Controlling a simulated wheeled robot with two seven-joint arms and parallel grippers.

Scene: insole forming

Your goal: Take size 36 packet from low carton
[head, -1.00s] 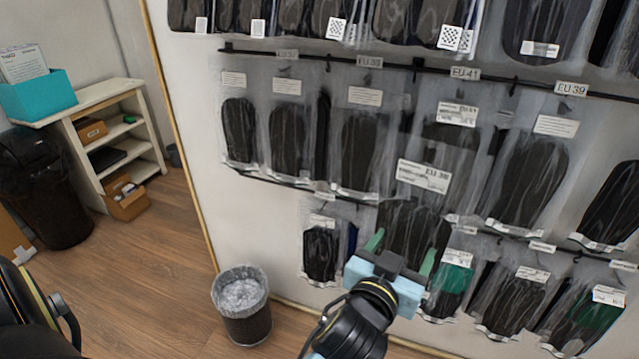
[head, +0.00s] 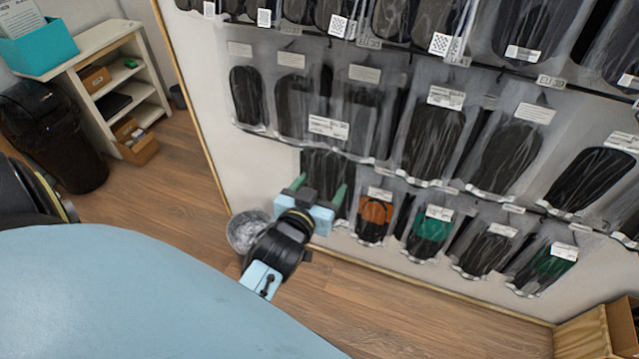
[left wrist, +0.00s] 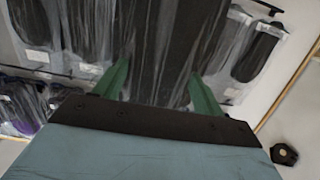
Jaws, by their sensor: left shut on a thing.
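My left gripper (head: 319,189) has green fingers on either side of a clear packet with dark insoles (head: 325,165) and is shut on it. The packet hangs upright in front of the wall rack, with a white label (head: 328,127) at its top; its size is too small to read surely. The left wrist view shows the dark packet (left wrist: 160,45) between the green fingers (left wrist: 160,90). A brown carton (head: 590,335) stands low at the bottom right, and a small open carton (head: 135,142) stands by the shelf. I cannot tell which is the task's carton. My right gripper is out of view.
Rows of insole packets (head: 432,135) hang on the wall, with orange (head: 375,215) and green (head: 430,232) ones low down. A lined waste bin (head: 245,232) stands behind my left arm. A black bin (head: 50,145) and white shelf (head: 125,85) are at left. Open wooden floor lies between.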

